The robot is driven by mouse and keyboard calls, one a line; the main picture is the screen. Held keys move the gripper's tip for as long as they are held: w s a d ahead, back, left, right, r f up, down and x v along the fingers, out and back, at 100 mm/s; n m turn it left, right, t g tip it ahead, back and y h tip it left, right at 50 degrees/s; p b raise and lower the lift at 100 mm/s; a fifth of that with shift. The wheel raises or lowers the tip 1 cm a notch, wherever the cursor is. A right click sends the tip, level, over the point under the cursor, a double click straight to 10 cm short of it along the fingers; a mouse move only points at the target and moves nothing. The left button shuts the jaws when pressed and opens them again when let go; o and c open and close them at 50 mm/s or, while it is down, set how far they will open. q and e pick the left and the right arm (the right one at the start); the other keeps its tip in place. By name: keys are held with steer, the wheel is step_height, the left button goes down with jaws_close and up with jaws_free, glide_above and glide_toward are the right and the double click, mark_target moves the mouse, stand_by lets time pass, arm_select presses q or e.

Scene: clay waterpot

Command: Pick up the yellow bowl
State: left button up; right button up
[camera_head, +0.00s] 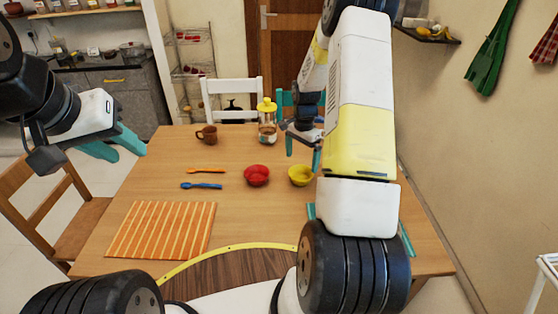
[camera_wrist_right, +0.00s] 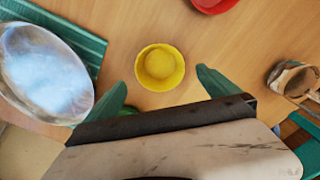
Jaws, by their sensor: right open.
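The yellow bowl (camera_head: 301,175) sits upright on the wooden table, just right of the red bowl (camera_head: 257,175). My right gripper (camera_head: 303,154) is open and empty above the table, just beyond the yellow bowl in the head view. In the right wrist view the yellow bowl (camera_wrist_right: 160,66) lies centred ahead of the spread teal fingers of my right gripper (camera_wrist_right: 161,77), with no visible contact. My left gripper (camera_head: 130,157) is at the left, off the bowls, with its teal fingers apart and nothing between them.
A glass jar with a yellow lid (camera_head: 267,120) and a brown mug (camera_head: 207,134) stand farther back. Orange (camera_head: 206,170) and blue (camera_head: 201,185) utensils and a striped mat (camera_head: 160,230) lie at left. A shiny metal dish (camera_wrist_right: 45,70) rests on a teal mat (camera_wrist_right: 88,47).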

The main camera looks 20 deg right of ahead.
mark_target(300, 179)
step_height(300, 179, down, 7)
steer(key=shift+d+f, duration=0.1)
stand_by(0.3)
steer(key=shift+c, duration=0.4)
steer(key=c, duration=1.2)
steer(key=shift+o, duration=0.2)
steer(key=shift+r, duration=0.2)
